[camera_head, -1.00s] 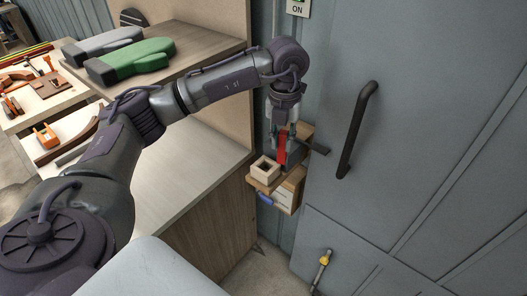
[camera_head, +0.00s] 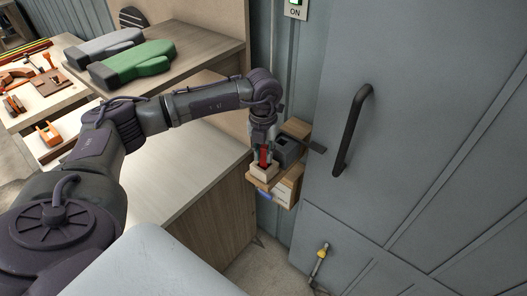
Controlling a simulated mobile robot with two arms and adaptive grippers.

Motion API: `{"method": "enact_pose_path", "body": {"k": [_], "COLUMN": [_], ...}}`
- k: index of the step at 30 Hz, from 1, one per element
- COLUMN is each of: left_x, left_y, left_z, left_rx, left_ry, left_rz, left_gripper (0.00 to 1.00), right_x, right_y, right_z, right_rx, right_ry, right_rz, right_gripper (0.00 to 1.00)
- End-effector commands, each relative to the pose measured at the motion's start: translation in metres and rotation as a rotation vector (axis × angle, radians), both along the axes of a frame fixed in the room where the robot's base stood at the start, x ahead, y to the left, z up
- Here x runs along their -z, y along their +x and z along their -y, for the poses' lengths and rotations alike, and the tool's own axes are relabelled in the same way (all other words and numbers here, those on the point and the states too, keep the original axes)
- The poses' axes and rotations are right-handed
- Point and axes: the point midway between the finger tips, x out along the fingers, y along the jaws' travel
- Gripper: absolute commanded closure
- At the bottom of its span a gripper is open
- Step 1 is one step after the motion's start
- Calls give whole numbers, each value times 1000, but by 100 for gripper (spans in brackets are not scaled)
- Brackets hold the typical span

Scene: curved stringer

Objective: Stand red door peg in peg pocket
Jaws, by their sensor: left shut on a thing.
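The red door peg (camera_head: 264,158) is held upright in my left gripper (camera_head: 265,152). My left gripper is shut on it and points down over the small wall shelf. The peg pocket (camera_head: 264,173), a light wooden square block, sits at the shelf's front left, directly under the peg. The peg's lower end meets the pocket's top opening in the picture; I cannot tell how deep it is. My right gripper is not in view.
A dark grey block (camera_head: 287,150) stands on the wooden shelf (camera_head: 284,191) right behind the pocket. The grey door (camera_head: 420,130) with a black handle (camera_head: 353,130) is to the right.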

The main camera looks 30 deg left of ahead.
Motion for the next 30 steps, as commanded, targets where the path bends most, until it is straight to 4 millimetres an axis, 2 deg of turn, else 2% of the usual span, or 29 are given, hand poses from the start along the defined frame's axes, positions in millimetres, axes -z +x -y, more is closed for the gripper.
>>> {"method": "enact_pose_path", "body": {"k": [2, 3, 6, 7, 15, 19, 30], "left_x": [4, 2, 2, 2, 1, -10, -89], "left_y": [0, 0, 0, 0, 0, 0, 0], "left_z": [0, 0, 0, 0, 0, 0, 0], "left_rx": [0, 0, 0, 0, 0, 0, 0], "left_ry": [0, 0, 0, 0, 0, -1, -1], "left_rz": [0, 0, 0, 0, 0, 1, 1], "left_gripper": [100, 71, 55, 53, 53, 53, 53], "right_x": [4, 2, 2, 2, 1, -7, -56], "right_y": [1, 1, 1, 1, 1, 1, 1], "right_z": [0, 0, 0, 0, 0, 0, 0], "right_rx": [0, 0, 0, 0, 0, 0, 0], "right_ry": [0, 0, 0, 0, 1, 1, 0], "right_rz": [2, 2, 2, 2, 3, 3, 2], "right_gripper": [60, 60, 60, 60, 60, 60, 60]}}
